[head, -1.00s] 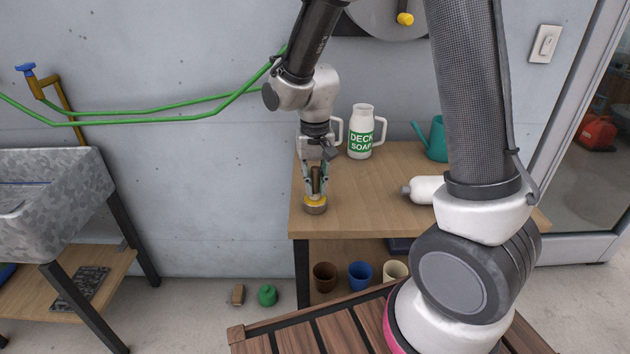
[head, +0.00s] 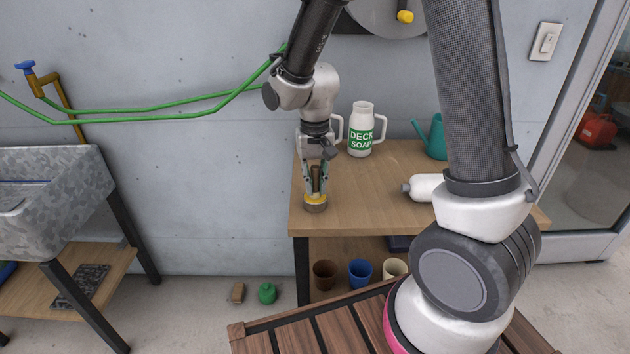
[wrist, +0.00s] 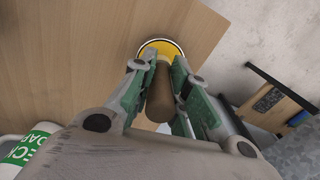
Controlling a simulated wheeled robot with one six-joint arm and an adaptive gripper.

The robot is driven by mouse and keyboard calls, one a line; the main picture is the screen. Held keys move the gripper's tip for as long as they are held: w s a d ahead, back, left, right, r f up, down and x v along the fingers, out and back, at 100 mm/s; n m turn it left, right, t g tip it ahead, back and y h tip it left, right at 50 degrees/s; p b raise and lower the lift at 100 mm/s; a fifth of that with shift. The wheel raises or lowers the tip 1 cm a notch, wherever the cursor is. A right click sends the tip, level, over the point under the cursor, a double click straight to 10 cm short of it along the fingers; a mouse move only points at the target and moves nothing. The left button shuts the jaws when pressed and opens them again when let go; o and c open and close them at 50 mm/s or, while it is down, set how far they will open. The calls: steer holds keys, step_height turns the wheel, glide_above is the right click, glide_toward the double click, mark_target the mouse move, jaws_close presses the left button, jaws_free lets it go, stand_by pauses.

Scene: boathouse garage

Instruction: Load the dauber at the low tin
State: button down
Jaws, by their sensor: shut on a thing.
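The low tin (head: 316,208) stands on the wooden bench near its left front corner. Yellow (wrist: 161,46) shows inside its pale rim in the wrist view. My gripper (head: 317,186) is above the tin, pointing down, shut on the dauber's brown handle (wrist: 161,92). The handle also shows between the fingers in the head view (head: 317,178). It looks upright, with its lower end over or in the yellow. The dauber's head is hidden, so I cannot tell how deep it sits.
A deck soap jug (head: 361,130) stands behind and right of my gripper. A white bottle (head: 424,188) lies on the bench (head: 365,205), with a teal watering can (head: 437,138) behind it. Cups, including a blue one (head: 360,274), stand on the shelf below. A stone sink (head: 55,190) is left.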

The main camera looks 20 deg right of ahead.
mark_target(315, 166)
steer(key=shift+r, duration=3.5)
